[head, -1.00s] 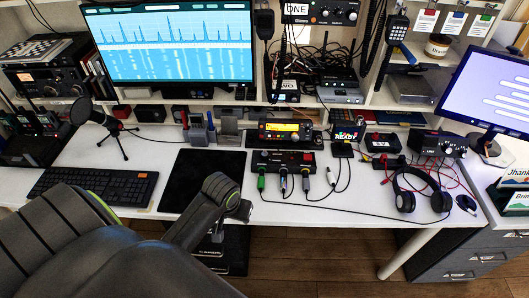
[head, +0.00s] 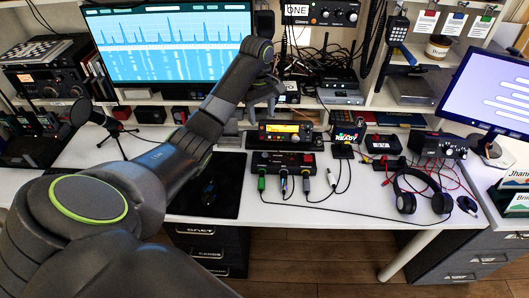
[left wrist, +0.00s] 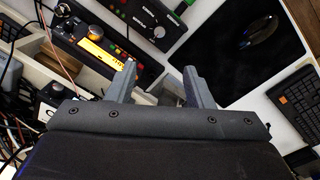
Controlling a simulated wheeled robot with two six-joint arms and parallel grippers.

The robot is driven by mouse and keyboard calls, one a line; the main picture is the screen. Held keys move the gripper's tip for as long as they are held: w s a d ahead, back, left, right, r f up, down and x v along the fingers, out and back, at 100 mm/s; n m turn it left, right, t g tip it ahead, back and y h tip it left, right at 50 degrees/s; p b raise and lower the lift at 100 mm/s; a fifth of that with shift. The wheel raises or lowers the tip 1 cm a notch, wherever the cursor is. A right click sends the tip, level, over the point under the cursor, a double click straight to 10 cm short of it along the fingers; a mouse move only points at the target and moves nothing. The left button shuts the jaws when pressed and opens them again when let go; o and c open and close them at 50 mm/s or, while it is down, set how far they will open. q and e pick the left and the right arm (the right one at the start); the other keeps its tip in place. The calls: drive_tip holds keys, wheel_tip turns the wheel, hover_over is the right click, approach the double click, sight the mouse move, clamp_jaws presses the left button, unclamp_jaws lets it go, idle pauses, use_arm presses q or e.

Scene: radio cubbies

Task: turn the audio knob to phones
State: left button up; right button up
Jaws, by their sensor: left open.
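A black switch box (head: 283,162) with red buttons and coloured cable plugs lies on the white desk; it also shows at the top of the left wrist view (left wrist: 145,18), with round knobs on it. Behind it stands a small radio (head: 287,131) with a lit yellow display, seen in the left wrist view (left wrist: 93,38) too. I cannot read which knob is labelled audio or phones. My left gripper (left wrist: 160,78) is open and empty, its fingers apart.
A "READY" display (head: 347,133), headphones (head: 421,190) and a black box with knobs (head: 438,144) are to the right, with loose cables. A dark mat (head: 222,197) with a mouse lies left of the switch box. Shelves and a large monitor (head: 165,45) stand behind.

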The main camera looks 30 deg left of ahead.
use_arm(q)
drive_tip(key=f, duration=0.1)
drive_tip(key=b, duration=0.2)
approach(265, 155)
drive_tip(key=f, duration=0.8)
drive_tip(key=shift+w+f, duration=0.2)
drive_tip(key=c, duration=1)
